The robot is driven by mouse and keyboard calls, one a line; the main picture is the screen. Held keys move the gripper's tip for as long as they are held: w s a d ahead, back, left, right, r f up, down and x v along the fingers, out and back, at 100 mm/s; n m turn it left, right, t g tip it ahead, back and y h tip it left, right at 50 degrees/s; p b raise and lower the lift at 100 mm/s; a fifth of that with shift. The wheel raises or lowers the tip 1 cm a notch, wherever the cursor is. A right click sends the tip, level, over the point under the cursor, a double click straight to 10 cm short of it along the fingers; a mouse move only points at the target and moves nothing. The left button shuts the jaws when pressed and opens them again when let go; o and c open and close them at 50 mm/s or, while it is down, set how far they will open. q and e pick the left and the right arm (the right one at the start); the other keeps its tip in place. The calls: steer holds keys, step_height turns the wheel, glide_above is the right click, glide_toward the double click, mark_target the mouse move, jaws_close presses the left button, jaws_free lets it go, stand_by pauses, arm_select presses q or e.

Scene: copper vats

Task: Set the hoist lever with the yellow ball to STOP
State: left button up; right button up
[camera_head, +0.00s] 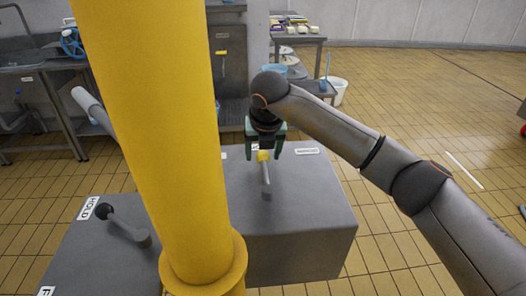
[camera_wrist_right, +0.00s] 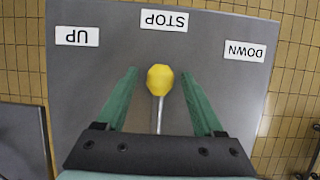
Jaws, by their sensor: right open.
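The hoist lever's yellow ball (camera_head: 263,156) tops a thin grey rod on the right grey box (camera_head: 300,215). In the right wrist view, the ball (camera_wrist_right: 160,80) and rod line up toward the STOP label (camera_wrist_right: 164,20). The UP label (camera_wrist_right: 77,36) is at left and the DOWN label (camera_wrist_right: 245,51) at right, all upside down. My right gripper (camera_head: 264,155) is open and points down, one green finger on each side of the ball. In the wrist view, a gap shows between the ball and each finger. My left gripper is out of view.
A thick yellow post (camera_head: 150,130) stands left of the box and hides part of the scene. Left of it, a second grey box (camera_head: 90,255) carries a black-ball lever (camera_head: 105,211) and a HOLD label (camera_head: 88,208). Open tiled floor lies to the right.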

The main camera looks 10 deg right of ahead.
mark_target(266, 169)
steer(key=b+v, duration=0.1)
steer(key=v, duration=1.1)
steer(key=shift+r, duration=0.3)
steer(key=shift+s, duration=0.1)
